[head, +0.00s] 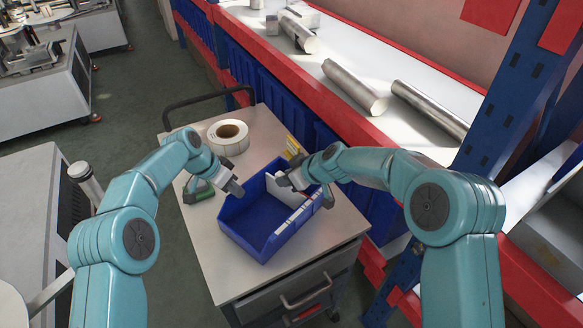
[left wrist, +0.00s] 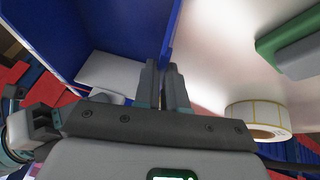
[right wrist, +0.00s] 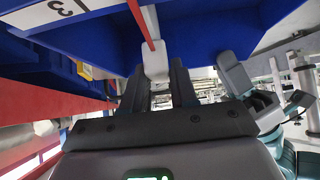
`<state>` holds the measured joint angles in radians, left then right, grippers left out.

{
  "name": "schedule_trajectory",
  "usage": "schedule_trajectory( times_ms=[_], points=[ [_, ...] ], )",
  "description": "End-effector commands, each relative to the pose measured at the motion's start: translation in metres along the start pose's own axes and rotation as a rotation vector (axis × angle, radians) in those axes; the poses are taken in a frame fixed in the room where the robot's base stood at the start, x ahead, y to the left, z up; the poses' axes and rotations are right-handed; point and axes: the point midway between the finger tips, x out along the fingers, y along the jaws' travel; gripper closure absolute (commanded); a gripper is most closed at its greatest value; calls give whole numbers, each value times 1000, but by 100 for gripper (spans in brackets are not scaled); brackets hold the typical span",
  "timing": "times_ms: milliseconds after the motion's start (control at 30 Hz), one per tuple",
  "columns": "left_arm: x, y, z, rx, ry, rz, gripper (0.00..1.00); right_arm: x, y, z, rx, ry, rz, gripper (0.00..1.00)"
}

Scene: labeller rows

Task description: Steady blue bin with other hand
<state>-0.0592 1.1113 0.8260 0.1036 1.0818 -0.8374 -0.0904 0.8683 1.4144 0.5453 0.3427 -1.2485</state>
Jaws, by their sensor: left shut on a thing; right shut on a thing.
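The blue bin (head: 258,242) stands on the cart top, with labels along its right side. My left gripper (head: 236,188) is shut on the bin's far left wall edge; the left wrist view shows this blue wall (left wrist: 168,38) running between the fingers. A white panel (head: 284,192) stands inside the bin near its right side and also shows in the left wrist view (left wrist: 112,72).
A label roll (head: 228,134) lies on the cart (head: 262,128) behind the bin. A green handheld device (head: 197,191) lies left of the bin, and a yellow box (head: 295,147) behind it. A red and blue rack with metal cylinders (head: 352,86) stands close on the right.

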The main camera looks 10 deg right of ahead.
Motion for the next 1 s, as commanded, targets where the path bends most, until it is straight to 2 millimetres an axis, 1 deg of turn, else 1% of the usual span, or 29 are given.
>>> schedule_trajectory(
  times_ms=[33, 1000],
  points=[
    [5, 0, 4, -2, -7, 4, 100, 1, -4, 0, 0, -1, -4, 100],
    [5, 0, 3, -2, -6, 3, 100, 1, -33, 1, -1, -2, -6, 100]
  ],
)
